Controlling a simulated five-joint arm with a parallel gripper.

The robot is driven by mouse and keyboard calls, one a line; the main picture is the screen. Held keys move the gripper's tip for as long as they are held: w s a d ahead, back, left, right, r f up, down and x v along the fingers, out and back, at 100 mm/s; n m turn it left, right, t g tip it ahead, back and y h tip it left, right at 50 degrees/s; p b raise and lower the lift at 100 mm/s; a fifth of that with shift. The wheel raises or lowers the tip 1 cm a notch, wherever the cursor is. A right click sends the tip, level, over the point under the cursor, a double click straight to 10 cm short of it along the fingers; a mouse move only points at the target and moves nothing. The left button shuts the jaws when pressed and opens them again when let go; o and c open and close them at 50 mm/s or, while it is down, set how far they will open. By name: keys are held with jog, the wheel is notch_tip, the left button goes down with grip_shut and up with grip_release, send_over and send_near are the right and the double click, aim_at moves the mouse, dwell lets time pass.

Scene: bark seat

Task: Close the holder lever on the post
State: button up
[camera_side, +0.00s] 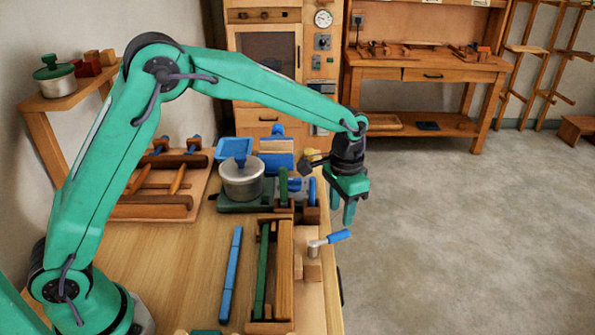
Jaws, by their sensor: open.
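The holder lever (339,237) has a blue handle that sticks out to the right from a short metal post (313,249). The post stands on a small wooden block near the table's right edge, and the handle reaches past that edge. I cannot tell the lever's exact closed position from this view. My gripper (342,209) points down, open, with nothing seen between its green fingers. In the picture it is just above the blue handle, apart from it.
A wooden frame with a green bar (263,270) and a blue bar (231,273) lie left of the post. A metal pot (242,182) and several blue and green items stand behind. The floor (450,230) to the right is clear.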

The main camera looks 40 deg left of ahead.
aim_at(339, 233)
jog(key=shift+f, duration=3.45)
jog(key=shift+c, duration=0.4)
grip_shut()
